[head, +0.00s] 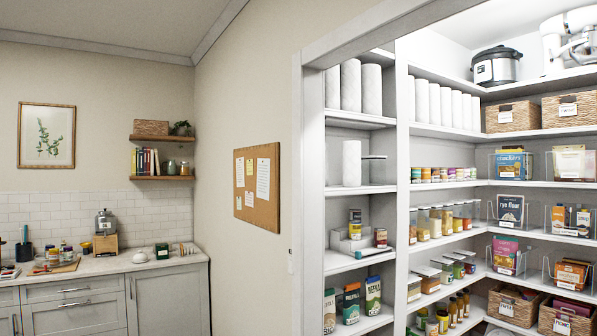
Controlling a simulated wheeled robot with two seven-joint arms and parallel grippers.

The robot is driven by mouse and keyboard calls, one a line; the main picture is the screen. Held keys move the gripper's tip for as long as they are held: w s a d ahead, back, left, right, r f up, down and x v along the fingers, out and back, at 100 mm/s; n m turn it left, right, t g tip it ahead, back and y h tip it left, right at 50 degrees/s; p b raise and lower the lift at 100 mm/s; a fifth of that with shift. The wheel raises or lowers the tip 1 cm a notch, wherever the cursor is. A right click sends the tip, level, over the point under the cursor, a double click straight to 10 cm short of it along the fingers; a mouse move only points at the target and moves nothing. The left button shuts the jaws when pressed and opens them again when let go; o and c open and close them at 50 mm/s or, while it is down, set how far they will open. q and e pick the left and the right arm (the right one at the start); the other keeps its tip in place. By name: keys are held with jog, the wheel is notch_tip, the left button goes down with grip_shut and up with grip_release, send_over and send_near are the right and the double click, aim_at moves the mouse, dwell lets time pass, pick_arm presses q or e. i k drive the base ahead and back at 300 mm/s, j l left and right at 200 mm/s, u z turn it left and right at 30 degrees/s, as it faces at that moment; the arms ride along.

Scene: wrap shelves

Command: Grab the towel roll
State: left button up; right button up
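Several white towel rolls stand upright on the pantry shelves in the head view. Two large rolls, one of them this towel roll (372,89), are on the upper left shelf, with another partly hidden at the door frame. A single roll (351,163) stands one shelf lower, beside a clear container (375,171). A row of slimmer white rolls (434,103) stands on the shelf to the right, past the white divider. Neither of my grippers is in view.
The white door frame (309,200) edges the pantry opening and partly covers the left shelves. Lower shelves hold jars, cans and boxes. A corkboard (257,187) hangs on the wall. A kitchen counter (110,262) with small items runs along the left.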

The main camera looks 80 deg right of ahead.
aim_at(352, 149)
jog(key=z, duration=3)
jog(key=i+z, duration=0.35)
jog(key=i, duration=0.25)
